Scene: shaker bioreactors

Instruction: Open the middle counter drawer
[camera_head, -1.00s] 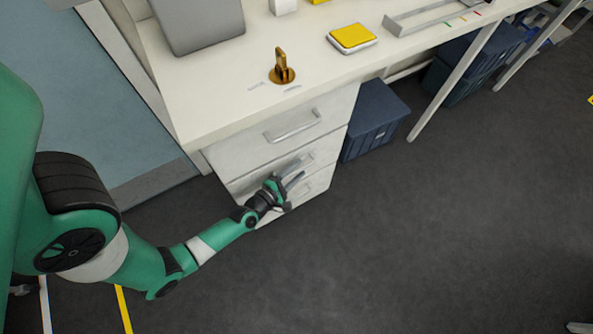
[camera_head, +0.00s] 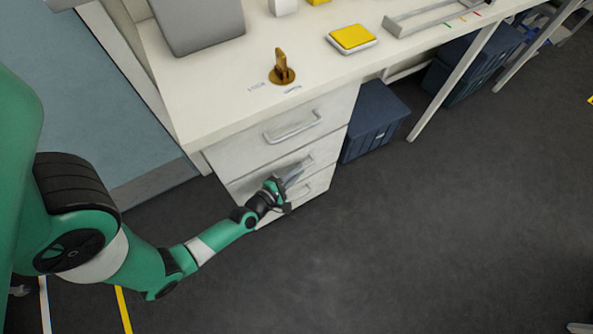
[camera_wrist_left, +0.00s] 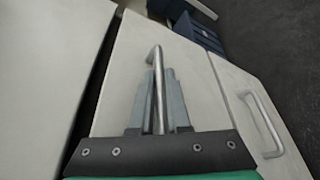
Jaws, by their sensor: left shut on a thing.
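The middle drawer (camera_head: 243,187) is the second of three white drawers under the counter, and its front looks about flush with the others. Its silver bar handle (camera_head: 305,162) is partly hidden by my left gripper (camera_head: 294,178). In the left wrist view my left gripper (camera_wrist_left: 157,82) is shut on this handle (camera_wrist_left: 156,56), with a finger on each side of the bar. The middle drawer's face (camera_wrist_left: 195,90) lies behind the fingers. My right gripper is in neither view.
The top drawer (camera_head: 235,152) and bottom drawer (camera_head: 318,188) have similar handles. A blue bin (camera_head: 374,122) stands right of the drawers. The counter (camera_head: 215,92) holds a brass-coloured piece (camera_head: 282,70) and a yellow-topped device (camera_head: 353,37). The floor in front is clear.

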